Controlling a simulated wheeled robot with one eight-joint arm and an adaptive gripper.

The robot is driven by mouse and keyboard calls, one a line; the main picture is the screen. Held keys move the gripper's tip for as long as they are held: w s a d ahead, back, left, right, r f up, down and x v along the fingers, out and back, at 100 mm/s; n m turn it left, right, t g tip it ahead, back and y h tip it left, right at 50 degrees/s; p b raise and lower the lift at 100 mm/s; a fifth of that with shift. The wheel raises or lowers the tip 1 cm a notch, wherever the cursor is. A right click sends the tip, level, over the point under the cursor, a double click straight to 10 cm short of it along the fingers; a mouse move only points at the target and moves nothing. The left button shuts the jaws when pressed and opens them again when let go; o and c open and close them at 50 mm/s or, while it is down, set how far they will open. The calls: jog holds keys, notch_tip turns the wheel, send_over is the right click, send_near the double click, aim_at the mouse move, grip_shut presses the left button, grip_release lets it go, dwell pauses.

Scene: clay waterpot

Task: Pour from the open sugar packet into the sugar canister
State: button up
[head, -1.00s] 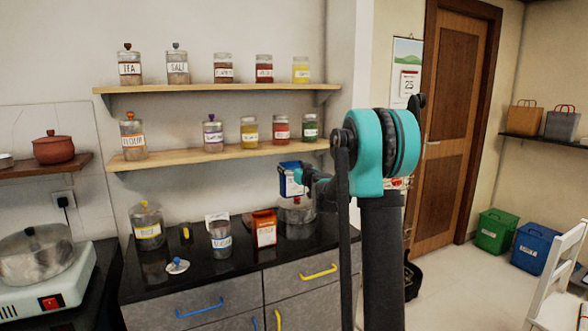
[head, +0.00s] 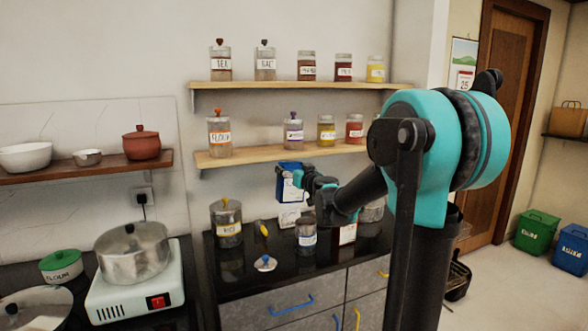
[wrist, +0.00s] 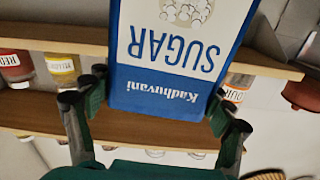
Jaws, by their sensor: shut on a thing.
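My gripper (head: 305,183) is shut on the blue and white sugar packet (head: 289,176) and holds it in the air. In the wrist view the fingers grip the packet (wrist: 165,75) from both sides; its lettering and the jar labels behind are all upside down there. The packet looks roughly upright in the head view. The sugar canister (head: 306,240), a glass jar with a blue-edged label, stands lidless on the black counter below the packet. A round lid with a blue knob (head: 265,263) lies on the counter to its left.
A rice jar (head: 228,222) stands left of the canister. A white card (head: 289,216) is behind it; an orange-and-white packet (head: 347,233) and a pot (head: 371,211) are at right, partly hidden by my arm. Jars line the lower shelf (head: 245,157) behind the packet.

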jog(key=shift+s+a+f, duration=0.1)
jog(key=shift+a, duration=0.2)
jog(key=m, duration=0.7)
send_over(302, 201)
jog(key=w+a, duration=0.2)
jog(key=a, duration=0.1)
jog(key=shift+a+f, duration=0.1)
jog(key=shift+f, duration=3.2)
jog(key=shift+w+d+f+m, duration=0.1)
jog(key=shift+d+f+m, duration=0.1)
jog(key=shift+f+m, duration=1.15)
jog(key=shift+w+d+f+m, duration=0.1)
jog(key=shift+d+f+m, duration=0.05)
jog(key=shift+f+m, duration=1.2)
jog(key=shift+r, duration=0.1)
jog(key=shift+d+f+m, duration=0.2)
jog(key=shift+d+m, duration=0.1)
jog(key=shift+m, duration=0.8)
jog(key=shift+w+d+r+m, duration=0.15)
jog(key=shift+d+m, duration=0.1)
jog(key=shift+m, duration=0.45)
jog(key=shift+w+d+r+m, duration=0.1)
jog(key=shift+d+m, duration=0.15)
jog(key=shift+m, duration=0.45)
